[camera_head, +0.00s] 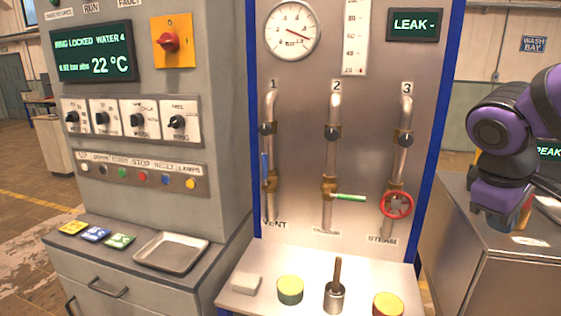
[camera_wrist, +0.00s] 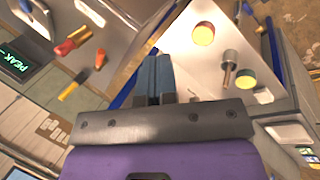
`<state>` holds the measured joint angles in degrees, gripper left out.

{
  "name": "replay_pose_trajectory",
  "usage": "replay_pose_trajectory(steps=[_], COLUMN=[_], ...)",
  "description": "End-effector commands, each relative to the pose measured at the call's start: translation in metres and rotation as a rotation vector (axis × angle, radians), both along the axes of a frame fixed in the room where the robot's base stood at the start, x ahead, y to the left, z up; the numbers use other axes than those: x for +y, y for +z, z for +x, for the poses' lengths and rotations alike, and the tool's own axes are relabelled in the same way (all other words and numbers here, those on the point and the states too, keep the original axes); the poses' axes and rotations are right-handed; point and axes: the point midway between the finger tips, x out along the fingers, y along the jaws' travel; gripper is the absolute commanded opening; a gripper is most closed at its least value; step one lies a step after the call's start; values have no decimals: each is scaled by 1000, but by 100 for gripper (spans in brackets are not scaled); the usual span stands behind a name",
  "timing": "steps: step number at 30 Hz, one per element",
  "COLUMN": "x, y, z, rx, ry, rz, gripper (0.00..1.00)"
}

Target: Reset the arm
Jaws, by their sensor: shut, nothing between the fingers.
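My purple arm (camera_head: 505,130) is bent at the right edge of the head view, over the metal cabinet on the right. My gripper (camera_wrist: 155,65) shows in the wrist view with its two dark fingers together and nothing between them. In the head view the fingertips are hard to make out. The fingers appear apart from the shelf (camera_wrist: 205,75) and from the things on it.
The pipe panel (camera_head: 300,190) has three valves, one with a red wheel (camera_head: 397,205). Its shelf holds a white block (camera_head: 246,284), a green-and-yellow piece (camera_head: 290,290), a metal cup with a rod (camera_head: 335,295) and a yellow-and-red piece (camera_head: 387,305). A tray (camera_head: 171,253) lies left.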

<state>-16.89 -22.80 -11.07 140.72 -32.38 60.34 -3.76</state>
Motion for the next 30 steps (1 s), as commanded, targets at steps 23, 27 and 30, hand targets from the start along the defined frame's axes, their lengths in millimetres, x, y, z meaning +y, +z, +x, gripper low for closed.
replay_pose_trajectory(steps=[23, 27, 30], x=[63, 63, 63], y=[41, 41, 41], z=[-70, -70, -69], rx=[-405, -403, -402], ry=[-349, -348, -348], rz=[522, 522, 521], gripper=[0, 0, 0])
